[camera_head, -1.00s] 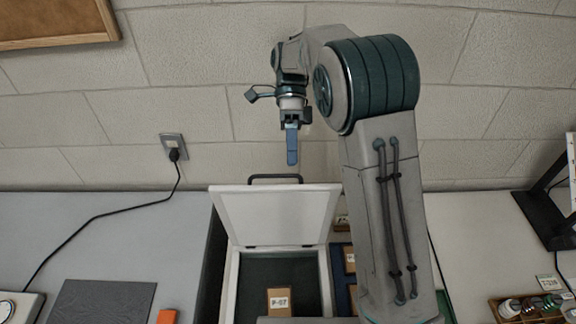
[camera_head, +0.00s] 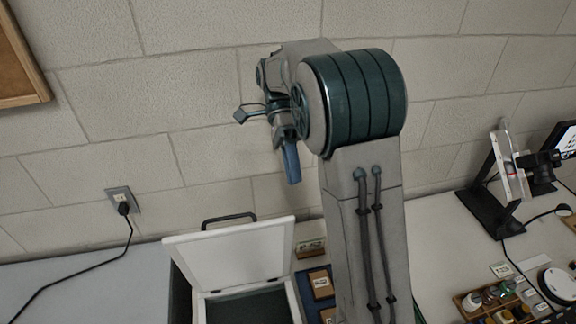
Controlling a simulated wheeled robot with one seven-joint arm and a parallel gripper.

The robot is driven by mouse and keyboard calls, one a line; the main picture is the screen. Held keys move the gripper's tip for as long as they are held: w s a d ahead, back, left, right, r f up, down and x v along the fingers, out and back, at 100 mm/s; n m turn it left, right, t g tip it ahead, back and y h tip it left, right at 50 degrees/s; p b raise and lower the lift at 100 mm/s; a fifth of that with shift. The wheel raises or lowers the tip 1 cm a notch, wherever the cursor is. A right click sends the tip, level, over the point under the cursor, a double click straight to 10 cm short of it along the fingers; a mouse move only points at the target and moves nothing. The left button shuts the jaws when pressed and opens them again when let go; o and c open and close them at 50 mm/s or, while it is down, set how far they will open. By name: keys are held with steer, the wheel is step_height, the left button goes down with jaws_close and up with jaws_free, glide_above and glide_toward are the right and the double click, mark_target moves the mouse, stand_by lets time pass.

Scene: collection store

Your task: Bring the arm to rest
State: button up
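My arm is raised in front of the wall, bent over at a dark green elbow joint. My gripper (camera_head: 291,163) hangs from the far end of it, left of the elbow, with its blue fingers pointing down. The fingers overlap from this side, so the gap between them does not show. No object shows in or under them. The gripper is above and right of a white box's open lid (camera_head: 225,258), clear of it.
The lid has a black handle (camera_head: 228,219) and stands tilted up. Small brown boxes (camera_head: 321,284) lie right of it. A black stand (camera_head: 488,210) and a wooden tray of jars (camera_head: 470,305) are at the right. A cable runs from a wall socket (camera_head: 122,199) at left.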

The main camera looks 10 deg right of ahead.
steer(key=s+d+f+n+t+b, duration=0.2)
steer(key=s+f+n+t+b, duration=0.1)
steer(key=s+n+t, duration=0.3)
steer(key=s+d+f+n+t+b, duration=0.2)
steer(key=s+f+n+t, duration=0.4)
steer(key=n, duration=0.5)
steer(key=shift+s+d+f+t+y+b, duration=0.15)
steer(key=shift+s+d+t+y+b, duration=0.2)
steer(key=shift+s+t+b, duration=0.4)
steer(key=shift+w, duration=0.15)
steer(key=shift+a+n, duration=0.1)
steer(key=shift+n, duration=0.2)
